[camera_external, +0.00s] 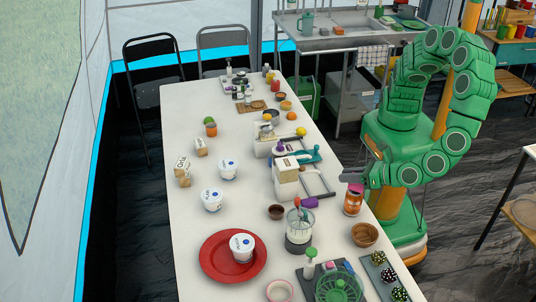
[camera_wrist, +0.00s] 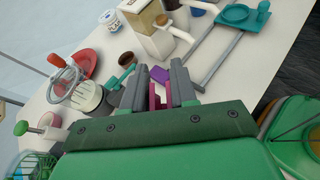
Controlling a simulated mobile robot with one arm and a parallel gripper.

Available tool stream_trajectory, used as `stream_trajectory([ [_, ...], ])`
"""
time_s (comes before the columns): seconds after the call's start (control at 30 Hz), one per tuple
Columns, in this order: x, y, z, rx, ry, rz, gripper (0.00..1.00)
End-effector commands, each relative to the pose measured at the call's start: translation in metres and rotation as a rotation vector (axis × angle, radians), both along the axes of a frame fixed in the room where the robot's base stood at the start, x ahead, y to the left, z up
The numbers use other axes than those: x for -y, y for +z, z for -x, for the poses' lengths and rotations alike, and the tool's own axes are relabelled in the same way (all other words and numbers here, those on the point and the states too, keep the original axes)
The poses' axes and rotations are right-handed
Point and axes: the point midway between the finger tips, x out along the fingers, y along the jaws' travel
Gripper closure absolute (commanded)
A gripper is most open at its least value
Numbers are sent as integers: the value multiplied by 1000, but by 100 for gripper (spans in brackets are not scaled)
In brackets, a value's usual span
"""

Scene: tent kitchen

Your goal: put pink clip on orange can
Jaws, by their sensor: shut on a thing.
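The orange can (camera_external: 352,203) stands upright near the right edge of the white table. My gripper (camera_external: 351,179) is just above it in the external view. In the wrist view my gripper (camera_wrist: 157,90) is shut on the pink clip (camera_wrist: 157,99), which shows as a narrow magenta piece between the grey fingers. The can is not visible in the wrist view. Whether clip and can touch cannot be told.
A purple object (camera_external: 309,202) lies left of the can. A clear blender-like jar (camera_external: 299,228), a small dark bowl (camera_external: 276,212) and a wooden bowl (camera_external: 364,235) stand nearby. A white machine (camera_external: 287,180) with a grey frame is behind.

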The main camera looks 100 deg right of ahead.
Motion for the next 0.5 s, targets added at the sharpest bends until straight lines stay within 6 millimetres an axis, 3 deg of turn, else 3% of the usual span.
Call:
stream_trajectory([
  [0.23,0,-2,0,0,1,0,100],
  [0.27,0,-2,0,0,1,0,71],
  [0.4,0,-2,0,0,1,0,50],
  [0.5,0,-2,0,0,1,-1,47],
])
